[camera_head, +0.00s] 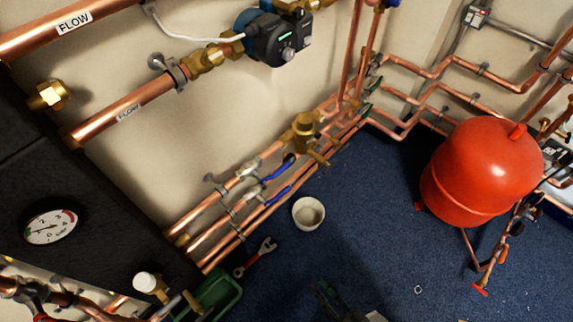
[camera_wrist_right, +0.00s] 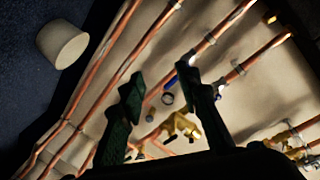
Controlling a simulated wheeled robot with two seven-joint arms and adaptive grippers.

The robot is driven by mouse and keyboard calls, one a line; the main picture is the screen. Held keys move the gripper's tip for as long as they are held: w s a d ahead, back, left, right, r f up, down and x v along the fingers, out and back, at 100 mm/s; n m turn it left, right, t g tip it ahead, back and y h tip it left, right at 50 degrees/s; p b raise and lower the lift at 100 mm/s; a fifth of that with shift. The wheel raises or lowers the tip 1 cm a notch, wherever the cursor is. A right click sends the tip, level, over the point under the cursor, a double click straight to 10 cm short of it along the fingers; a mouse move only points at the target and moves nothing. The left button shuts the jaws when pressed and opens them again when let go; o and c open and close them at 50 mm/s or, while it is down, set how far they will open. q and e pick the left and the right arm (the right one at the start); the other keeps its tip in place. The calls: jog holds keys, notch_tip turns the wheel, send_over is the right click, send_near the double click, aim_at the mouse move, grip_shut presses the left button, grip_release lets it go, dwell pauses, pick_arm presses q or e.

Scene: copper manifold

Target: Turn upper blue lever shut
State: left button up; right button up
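Two blue levers sit on valves of the copper pipes low on the wall in the head view. The upper blue lever (camera_head: 279,169) slants from its valve up to the right. The lower blue lever (camera_head: 278,197) lies just below it, at a similar slant. My right gripper (camera_head: 335,298) is a dark shape low in the head view, apart from the levers. In the right wrist view my right gripper (camera_wrist_right: 161,72) has its fingers spread with nothing held. A small blue part (camera_wrist_right: 171,83) shows between them, farther off; I cannot tell which lever. My left gripper is not in view.
A white bucket (camera_head: 308,213) stands on the blue carpet right of the levers. A red wrench (camera_head: 258,257) and a green crate (camera_head: 219,297) lie below. A brass valve (camera_head: 304,130) sits above the levers. A red tank (camera_head: 482,170) stands at right.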

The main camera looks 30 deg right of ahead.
jog(key=w+r+m+t+h+p, duration=0.4)
jog(key=w+r+m+h, duration=0.3)
jog(key=w+r+m, duration=0.7)
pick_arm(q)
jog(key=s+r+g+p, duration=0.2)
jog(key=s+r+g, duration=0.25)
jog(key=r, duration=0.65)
pick_arm(e)
jog(key=m+g+h, duration=0.2)
jog(key=m+h, duration=0.3)
jog(key=m, duration=0.1)
send_near(283, 167)
jog(key=x, duration=0.2)
jog(key=shift+g+y, duration=0.3)
jog(key=b+x, duration=0.1)
jog(key=x, duration=0.3)
jog(key=b+x, duration=0.2)
jog(key=x, duration=0.2)
jog(key=shift+d+f, duration=0.1)
jog(key=shift+f, duration=0.15)
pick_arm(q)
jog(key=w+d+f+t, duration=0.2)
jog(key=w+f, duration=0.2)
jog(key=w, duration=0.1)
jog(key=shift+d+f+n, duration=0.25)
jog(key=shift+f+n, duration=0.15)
pick_arm(e)
jog(key=shift+c, duration=0.4)
grip_shut()
